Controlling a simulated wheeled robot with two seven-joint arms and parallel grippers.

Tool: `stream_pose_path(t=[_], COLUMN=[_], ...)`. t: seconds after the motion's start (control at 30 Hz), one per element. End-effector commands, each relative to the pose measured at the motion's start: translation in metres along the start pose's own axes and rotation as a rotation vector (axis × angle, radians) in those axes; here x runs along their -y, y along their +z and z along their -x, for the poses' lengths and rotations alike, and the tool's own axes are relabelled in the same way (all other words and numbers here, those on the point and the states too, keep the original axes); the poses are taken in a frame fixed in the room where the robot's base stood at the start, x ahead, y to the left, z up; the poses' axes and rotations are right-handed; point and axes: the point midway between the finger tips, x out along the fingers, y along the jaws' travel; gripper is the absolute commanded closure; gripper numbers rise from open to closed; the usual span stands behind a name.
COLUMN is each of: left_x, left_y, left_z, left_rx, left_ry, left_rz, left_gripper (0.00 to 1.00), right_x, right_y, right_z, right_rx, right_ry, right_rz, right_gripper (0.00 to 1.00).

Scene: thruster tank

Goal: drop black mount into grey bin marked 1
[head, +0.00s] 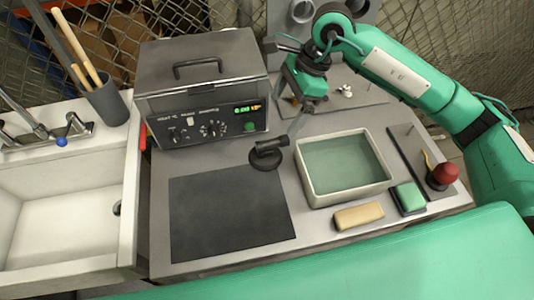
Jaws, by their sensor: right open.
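A small black piece (264,158) with a round base and a short bar on top stands on the grey worktop, just beyond the dark mat. It looks like the black mount. My right gripper (292,126) comes down from the upper right, close behind the piece and to its right. It is open, and I see nothing held in it. My left gripper is out of view. No grey bin with a readable 1 shows.
A grey lidded machine (205,90) with knobs stands behind the dark mat (230,210). A white-rimmed tray (345,195) of greenish liquid is to the right. A tan block (358,215), green sponge (410,197) and red-topped item (443,175) lie nearby. A sink (65,225) is left.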

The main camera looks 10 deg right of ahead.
Motion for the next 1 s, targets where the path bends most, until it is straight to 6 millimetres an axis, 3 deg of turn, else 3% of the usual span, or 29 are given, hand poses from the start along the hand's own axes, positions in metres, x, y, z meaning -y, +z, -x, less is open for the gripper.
stream_pose_path(t=[0.03, 0.2, 0.37, 0.7, 1.0], left_x=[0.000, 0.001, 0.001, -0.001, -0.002], left_y=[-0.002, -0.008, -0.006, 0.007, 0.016], left_z=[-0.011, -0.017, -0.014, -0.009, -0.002], left_rx=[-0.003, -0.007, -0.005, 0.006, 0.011], left_ry=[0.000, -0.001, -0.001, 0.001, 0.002], left_rz=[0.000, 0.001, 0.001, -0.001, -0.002], left_gripper=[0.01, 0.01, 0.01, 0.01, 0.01], right_x=[0.000, 0.000, -0.001, 0.000, 0.001], right_y=[-0.004, -0.008, -0.008, -0.008, -0.009], right_z=[-0.011, -0.021, -0.036, -0.096, -0.121], right_rx=[0.000, 0.000, 0.001, 0.001, 0.001], right_ry=[0.000, 0.000, 0.004, 0.003, 0.004], right_rz=[0.000, 0.000, -0.001, -0.002, -0.002], right_gripper=[0.06, 0.06, 0.06, 0.06, 0.06])
